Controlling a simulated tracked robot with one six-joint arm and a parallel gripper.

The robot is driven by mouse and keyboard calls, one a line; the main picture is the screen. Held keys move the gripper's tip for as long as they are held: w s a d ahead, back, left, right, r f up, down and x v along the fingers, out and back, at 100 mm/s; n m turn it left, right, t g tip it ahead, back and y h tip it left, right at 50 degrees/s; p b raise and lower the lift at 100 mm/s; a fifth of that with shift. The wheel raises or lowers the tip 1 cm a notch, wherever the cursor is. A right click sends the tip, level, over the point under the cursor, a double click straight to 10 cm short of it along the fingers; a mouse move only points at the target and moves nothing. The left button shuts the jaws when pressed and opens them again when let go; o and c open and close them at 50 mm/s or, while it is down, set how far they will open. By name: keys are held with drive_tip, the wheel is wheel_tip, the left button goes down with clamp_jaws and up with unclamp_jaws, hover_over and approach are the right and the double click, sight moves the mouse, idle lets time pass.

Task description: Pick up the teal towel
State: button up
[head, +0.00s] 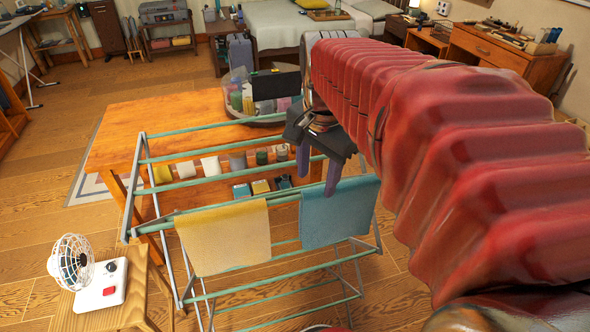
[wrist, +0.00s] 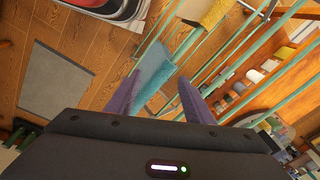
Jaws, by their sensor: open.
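The teal towel (head: 338,212) hangs over the near top rail of a green-railed drying rack (head: 228,202), at its right end. In the wrist view the teal towel (wrist: 154,70) shows between and beyond the two purple fingers. My gripper (head: 347,182) is open and empty, its fingers pointing down just above and behind the top of the towel in the head view. In the wrist view my gripper (wrist: 159,77) has one finger on each side of the towel. I cannot tell whether the fingers touch it.
A yellow towel (head: 226,237) hangs on the same rail to the left. A white fan (head: 80,270) stands on a small wooden stool at lower left. A wooden table (head: 125,130) with a clear bin and several cups stands behind the rack.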

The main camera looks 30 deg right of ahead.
sight(339, 206)
drive_tip(key=d+m, duration=0.2)
drive_tip(key=d+m+g, duration=0.1)
drive_tip(key=d+m, duration=0.1)
drive_tip(key=d, duration=0.1)
drive_tip(key=d+m, duration=0.2)
drive_tip(key=shift+s+d+y, duration=0.2)
drive_tip(key=shift+s+y, duration=0.05)
drive_tip(key=shift+y, duration=0.15)
drive_tip(key=shift+f, duration=0.15)
drive_tip(key=shift+f, duration=4.25)
wheel_tip(339, 206, down, 5)
drive_tip(key=shift+w+f, duration=0.1)
drive_tip(key=shift+w, duration=0.05)
drive_tip(key=shift+c, duration=0.3)
clamp_jaws()
